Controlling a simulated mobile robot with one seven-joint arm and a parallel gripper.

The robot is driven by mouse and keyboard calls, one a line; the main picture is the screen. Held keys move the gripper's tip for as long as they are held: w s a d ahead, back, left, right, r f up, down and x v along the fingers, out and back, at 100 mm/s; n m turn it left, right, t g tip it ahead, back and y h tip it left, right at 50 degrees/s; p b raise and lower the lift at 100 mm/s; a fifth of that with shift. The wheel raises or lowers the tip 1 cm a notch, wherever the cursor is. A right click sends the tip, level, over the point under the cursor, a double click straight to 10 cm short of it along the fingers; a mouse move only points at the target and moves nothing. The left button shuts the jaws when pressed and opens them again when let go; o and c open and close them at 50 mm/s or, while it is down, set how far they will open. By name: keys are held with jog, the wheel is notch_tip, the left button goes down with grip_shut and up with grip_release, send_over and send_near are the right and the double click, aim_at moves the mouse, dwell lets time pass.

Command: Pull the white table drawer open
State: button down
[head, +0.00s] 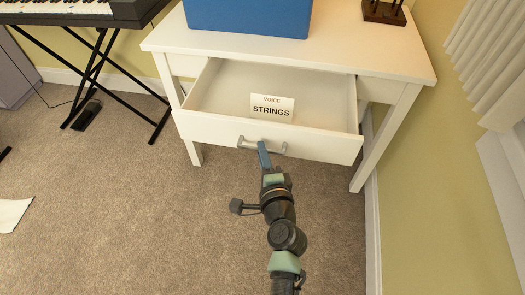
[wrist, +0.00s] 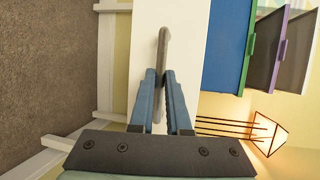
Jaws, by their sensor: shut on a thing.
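The white table (head: 330,48) stands against the wall. Its drawer (head: 205,127) is pulled out well past the table's front edge, showing its inside. A card reading "VOICE STRINGS" (head: 272,107) is inside the drawer. The grey bar handle (head: 246,143) is on the drawer front, and it also shows in the wrist view (wrist: 162,45). My gripper (head: 264,152) is at the handle, with its blue fingers (wrist: 160,95) closed around the bar. The fingers hide part of the handle in the head view.
A blue box (head: 250,15) and a dark wooden stand (head: 384,11) are on the tabletop. A keyboard (head: 70,10) on a black stand is at the left. A yellow wall (head: 430,150) is close on the right. Carpet (head: 130,210) in front is mostly clear, with a white sheet (head: 12,214) far left.

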jog(key=c, duration=0.9)
grip_release()
jog(key=p+v, duration=0.1)
jog(key=v, duration=1.2)
